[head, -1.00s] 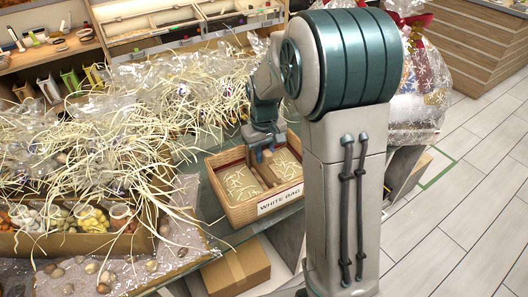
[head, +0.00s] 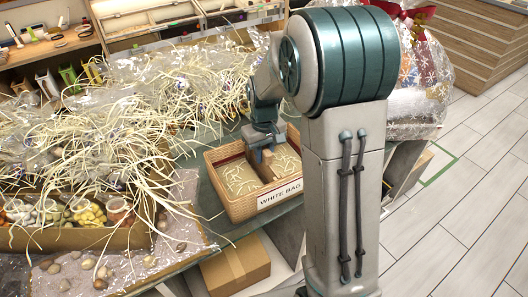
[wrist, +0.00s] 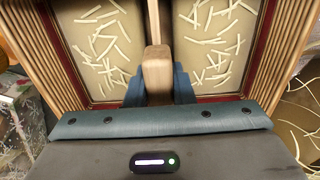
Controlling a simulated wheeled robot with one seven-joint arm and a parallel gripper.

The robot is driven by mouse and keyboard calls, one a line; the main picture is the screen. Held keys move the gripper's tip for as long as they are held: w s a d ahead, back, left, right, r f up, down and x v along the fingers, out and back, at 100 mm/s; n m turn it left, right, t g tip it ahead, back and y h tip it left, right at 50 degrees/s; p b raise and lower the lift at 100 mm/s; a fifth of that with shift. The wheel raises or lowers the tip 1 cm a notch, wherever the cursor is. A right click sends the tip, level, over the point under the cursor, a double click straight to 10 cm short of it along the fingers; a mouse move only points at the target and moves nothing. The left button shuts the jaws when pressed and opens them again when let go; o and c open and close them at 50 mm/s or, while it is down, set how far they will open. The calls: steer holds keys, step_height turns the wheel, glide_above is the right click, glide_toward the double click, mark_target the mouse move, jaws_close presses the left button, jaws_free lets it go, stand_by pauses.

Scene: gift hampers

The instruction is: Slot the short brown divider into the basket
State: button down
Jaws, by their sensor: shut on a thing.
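The basket (head: 228,213) is a tan woven box with a red-brown inner rim, a "WHITE BAG" label on its front and pale shreds on its floor. It stands on the glass-edged counter. My gripper (head: 263,153) is over its middle, pointing down. In the wrist view, my gripper (wrist: 158,88) is shut on the short brown divider (wrist: 157,70). The divider is upright and runs across the middle, with a shred-covered half on each side. The divider also shows in the head view (head: 268,168). Its lower edge and any slots are hidden, so I cannot tell whether it is seated.
Crinkled clear wrap and pale straw (head: 110,130) crowd the counter left of the basket. A wrapped hamper (head: 420,85) with a red ribbon stands at the right. A cardboard box (head: 236,268) sits below the counter. The floor at right is clear.

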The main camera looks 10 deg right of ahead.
steer(key=shift+f, duration=0.15)
steer(key=c, duration=1.2)
jaws_free()
steer(key=shift+o, duration=0.2)
step_height(320, 180, up, 14)
steer(key=shift+f, duration=0.1)
steer(key=s+f+m+t, duration=0.1)
steer(key=s, duration=0.9)
steer(key=s+f+m+t, duration=0.1)
steer(key=s+f+m, duration=0.1)
steer(key=s, duration=0.8)
steer(key=shift+s+f+t, duration=0.25)
steer(key=shift+t, duration=0.15)
